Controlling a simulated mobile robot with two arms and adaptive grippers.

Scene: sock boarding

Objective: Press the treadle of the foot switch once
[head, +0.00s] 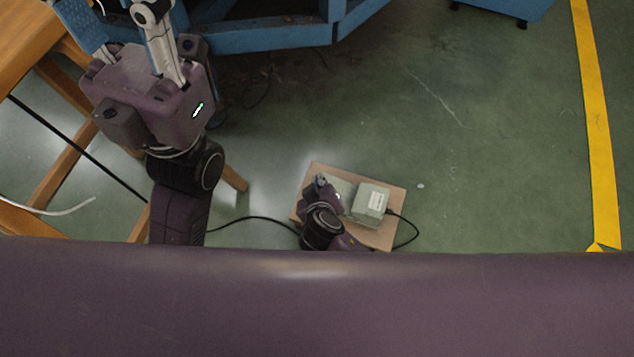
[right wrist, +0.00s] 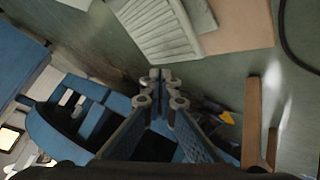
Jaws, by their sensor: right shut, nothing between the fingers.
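The foot switch (head: 370,200) is a pale grey-green box on a tan board on the floor. Its ribbed treadle plate (right wrist: 165,28) shows at the top of the right wrist view; in the head view my right gripper hides part of it. My right gripper (head: 320,180) is shut and empty, low over the switch's left side. Its fingertips (right wrist: 161,75) appear just beyond the treadle's ribbed edge in the wrist view; I cannot tell whether they touch anything. My left gripper (head: 120,25) is at the upper left, its fingers apart, tips partly cut off.
The tan board (head: 325,170) carries the switch, with a black cable (head: 408,225) leaving it. A wooden table (head: 25,45) stands at left and a blue frame (head: 260,38) at the back. Green floor lies clear to the right, up to a yellow line (head: 597,120).

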